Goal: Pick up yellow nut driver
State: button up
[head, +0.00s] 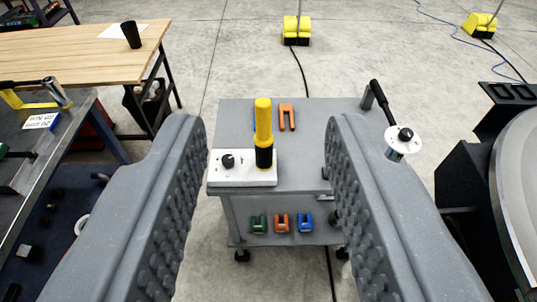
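The yellow nut driver (263,122) stands upright at the white block (240,178) on the grey cart, with its black lower part against or in the block. It shows in the gap between the two fingers. My gripper (268,140) is open, with a wide gap between its textured grey fingers. The gripper is nearer the camera than the cart, and nothing is held between the fingers.
The grey cart (225,125) also bears an orange fork-shaped piece (287,116) and a black-handled tool (381,102) at right. Its lower shelf holds green, orange and blue pieces. A wooden table (75,58) stands at left, and a large round machine (520,190) at right.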

aim_at(263, 136)
jog(key=k, duration=0.85)
jog(key=u, duration=0.4)
jog(key=i, duration=1)
jog(key=u, duration=0.4)
jog(key=i, duration=1.1)
jog(key=z, duration=0.3)
